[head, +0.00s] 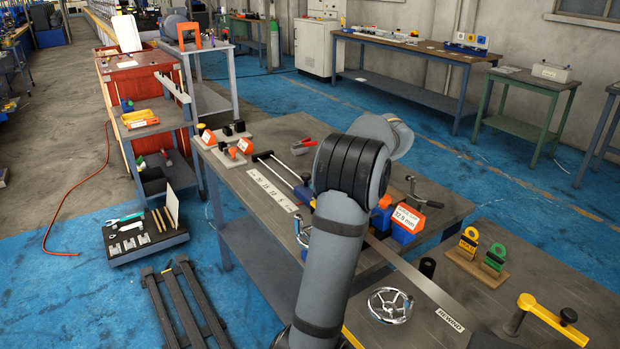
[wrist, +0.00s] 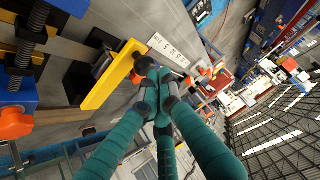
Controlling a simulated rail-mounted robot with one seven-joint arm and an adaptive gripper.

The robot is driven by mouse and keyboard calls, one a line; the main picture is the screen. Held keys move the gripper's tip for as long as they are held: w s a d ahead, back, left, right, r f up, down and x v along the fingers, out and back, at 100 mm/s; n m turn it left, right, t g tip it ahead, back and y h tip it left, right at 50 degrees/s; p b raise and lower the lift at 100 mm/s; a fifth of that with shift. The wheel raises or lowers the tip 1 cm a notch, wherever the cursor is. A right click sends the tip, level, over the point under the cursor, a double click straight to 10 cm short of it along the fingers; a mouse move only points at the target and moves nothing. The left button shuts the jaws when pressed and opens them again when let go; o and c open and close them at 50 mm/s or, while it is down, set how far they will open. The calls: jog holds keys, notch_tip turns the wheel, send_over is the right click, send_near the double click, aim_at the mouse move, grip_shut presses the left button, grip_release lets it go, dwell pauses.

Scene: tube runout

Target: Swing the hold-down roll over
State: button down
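A yellow swing arm (head: 552,320) with a black knob stands on the right front table in the head view; I cannot tell if it is the hold-down roll. In the wrist view a yellow angled bracket (wrist: 110,80) lies just left of and beyond my fingertips. I cannot tell whether it is the same piece. My gripper (wrist: 158,88) shows its teal fingers drawn together, dark tips meeting beside the bracket's end. Contact is unclear, and nothing is plainly held. In the head view my own arm hides the gripper.
The grey workbench (head: 262,222) bears a white scale strip (head: 272,188), orange-and-blue blocks (head: 405,222) and a lever clamp. A handwheel (head: 390,305) and a metal strip (head: 425,285) lie front right. In the wrist view, a blue block with an orange knob (wrist: 14,123) stands left.

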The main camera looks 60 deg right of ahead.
dwell(0.4)
notch_tip(320, 180, up, 5)
jog(key=p, duration=0.3)
jog(key=shift+f, duration=0.1)
jog(key=a+v, duration=0.1)
jog(key=v, duration=0.8)
jog(key=shift+s, duration=0.25)
jog(key=shift+w+f, duration=0.1)
jog(key=shift+f, duration=0.05)
